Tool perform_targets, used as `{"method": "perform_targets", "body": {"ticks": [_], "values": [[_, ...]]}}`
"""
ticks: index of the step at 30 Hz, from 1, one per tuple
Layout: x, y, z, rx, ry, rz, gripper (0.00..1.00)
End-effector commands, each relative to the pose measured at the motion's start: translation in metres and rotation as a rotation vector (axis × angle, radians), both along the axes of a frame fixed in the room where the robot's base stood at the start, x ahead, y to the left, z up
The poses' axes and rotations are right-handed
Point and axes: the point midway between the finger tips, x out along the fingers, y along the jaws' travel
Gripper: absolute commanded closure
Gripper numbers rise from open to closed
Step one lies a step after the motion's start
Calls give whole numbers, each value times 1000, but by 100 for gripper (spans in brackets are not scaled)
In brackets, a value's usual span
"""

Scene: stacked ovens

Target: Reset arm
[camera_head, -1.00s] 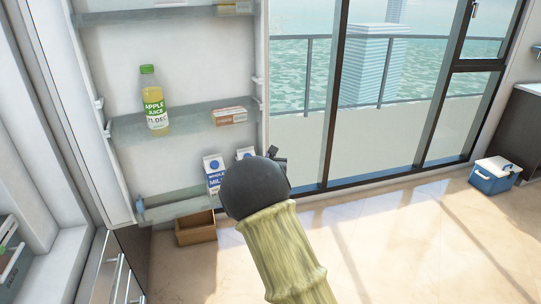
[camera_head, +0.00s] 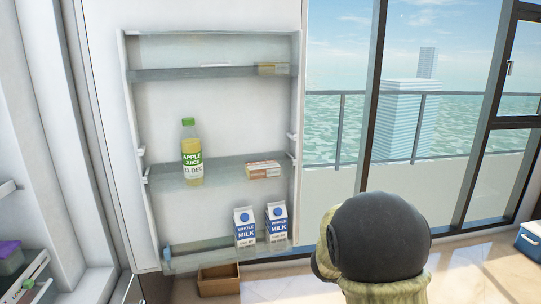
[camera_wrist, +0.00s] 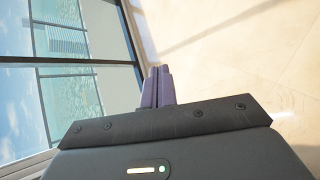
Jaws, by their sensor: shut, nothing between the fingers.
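My gripper (camera_wrist: 157,87) shows in the wrist view with its two purple fingers together and nothing between them. Behind the fingers are the window and the bare floor, and nothing touches them. In the head view my arm stands at the lower right, in front of the window, with a dark rounded joint on top. The gripper's fingers are hidden in the head view.
An open fridge door (camera_head: 215,108) at the left holds apple juice (camera_head: 191,155), a small box (camera_head: 263,170) and two milk cartons (camera_head: 245,228). A brown box (camera_head: 218,280) sits on the floor below. A blue-white cooler (camera_head: 530,243) stands at the right edge.

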Motion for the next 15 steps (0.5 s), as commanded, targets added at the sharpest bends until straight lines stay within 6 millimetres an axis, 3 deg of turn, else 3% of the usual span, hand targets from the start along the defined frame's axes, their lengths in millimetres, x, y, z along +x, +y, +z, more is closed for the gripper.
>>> {"method": "perform_targets", "body": {"ticks": [6, 15], "values": [[-66, 10, -17, 296, -20, -271, 100], [-141, 45, -29, 668, -80, -644, 100]]}}
